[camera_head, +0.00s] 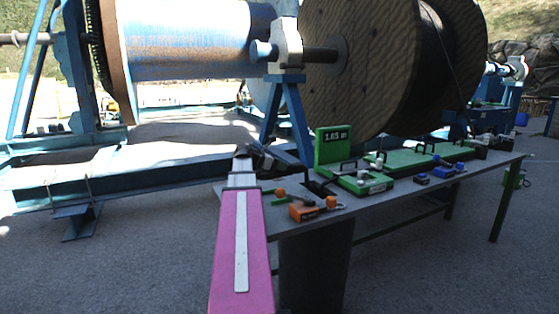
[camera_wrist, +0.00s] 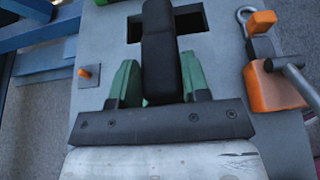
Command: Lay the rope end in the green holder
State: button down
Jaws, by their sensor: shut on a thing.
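My gripper (camera_wrist: 160,88), with green fingers on a dark bar, is shut on the black rope end (camera_wrist: 161,45) in the wrist view. The rope runs between the fingers and away toward the top, above the grey table and its dark rectangular slot. In the head view my gripper (camera_head: 258,158) is a small dark shape over the table's near left corner; its fingers are not clear there. Green fixtures stand on the table to its right: a block marked 1.65 m (camera_head: 333,145) and a low green base (camera_head: 366,184). I cannot tell which is the green holder.
An orange clamp with a lever (camera_wrist: 272,88) is close on the right; it shows in the head view too (camera_head: 308,211). An orange-tipped peg (camera_wrist: 85,73) is at the left. Small blue items (camera_head: 440,171) lie farther right. A large wooden reel (camera_head: 365,60) stands behind the table.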

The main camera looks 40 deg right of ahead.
jog(key=shift+f, duration=4.85)
jog(key=c, duration=0.5)
grip_release()
jog(key=v, duration=1)
jog(key=shift+a+r, duration=0.15)
jog(key=shift+a, duration=0.25)
jog(key=shift+w, duration=0.1)
